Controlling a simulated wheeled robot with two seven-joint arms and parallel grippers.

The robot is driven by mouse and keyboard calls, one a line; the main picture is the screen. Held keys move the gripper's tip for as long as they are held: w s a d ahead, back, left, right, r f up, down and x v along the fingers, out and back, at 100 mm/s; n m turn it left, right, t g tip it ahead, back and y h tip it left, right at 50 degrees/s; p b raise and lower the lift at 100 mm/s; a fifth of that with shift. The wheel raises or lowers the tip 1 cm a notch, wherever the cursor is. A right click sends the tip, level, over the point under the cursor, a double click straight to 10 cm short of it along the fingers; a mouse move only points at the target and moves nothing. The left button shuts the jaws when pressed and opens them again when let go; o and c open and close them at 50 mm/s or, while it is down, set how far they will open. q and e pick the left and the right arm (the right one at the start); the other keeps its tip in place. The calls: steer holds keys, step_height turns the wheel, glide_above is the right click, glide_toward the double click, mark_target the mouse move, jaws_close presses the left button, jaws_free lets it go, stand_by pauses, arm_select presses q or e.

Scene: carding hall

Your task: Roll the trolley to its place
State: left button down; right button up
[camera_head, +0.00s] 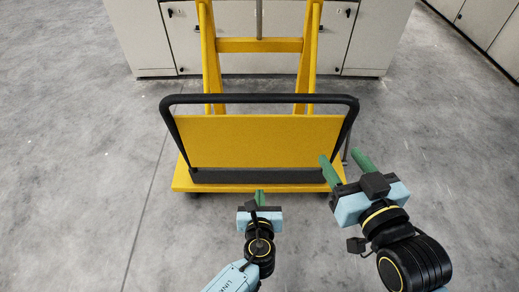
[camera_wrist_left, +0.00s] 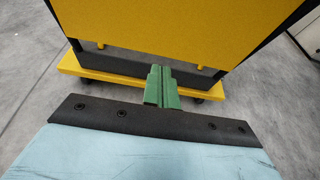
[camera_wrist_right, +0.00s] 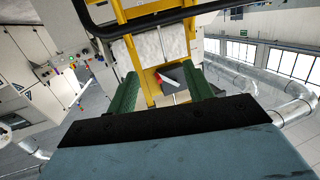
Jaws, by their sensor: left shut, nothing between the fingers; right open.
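The yellow trolley (camera_head: 258,142) stands on the floor straight ahead, with a flat deck, an upright panel and a black bar handle (camera_head: 260,98) facing me. My left gripper (camera_head: 260,197) is shut and empty in front of the trolley's near edge, below the handle. Its closed green fingers show against the trolley in the left wrist view (camera_wrist_left: 161,87). My right gripper (camera_head: 347,162) is open near the trolley's right front corner, by the right leg of the handle. In the right wrist view its green fingers (camera_wrist_right: 163,92) are spread with nothing gripped between them.
A yellow frame (camera_head: 260,45) rises directly behind the trolley. Pale grey cabinets (camera_head: 357,40) stand behind it, and more cabinets (camera_head: 490,25) stand at the far right. The concrete floor (camera_head: 80,170) is clear on both sides of the trolley.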

arm_select(q)
steer(key=w+b, duration=0.2)
steer(key=w, duration=0.6)
steer(key=shift+w+b, duration=0.35)
steer(key=shift+w, duration=0.05)
arm_select(e)
step_height(320, 180, up, 10)
steer(key=s+a+t+y, duration=0.1)
steer(key=t+y, duration=0.1)
steer(key=t, duration=0.5)
steer(key=shift+s, duration=0.3)
steer(key=shift+a+f, duration=0.1)
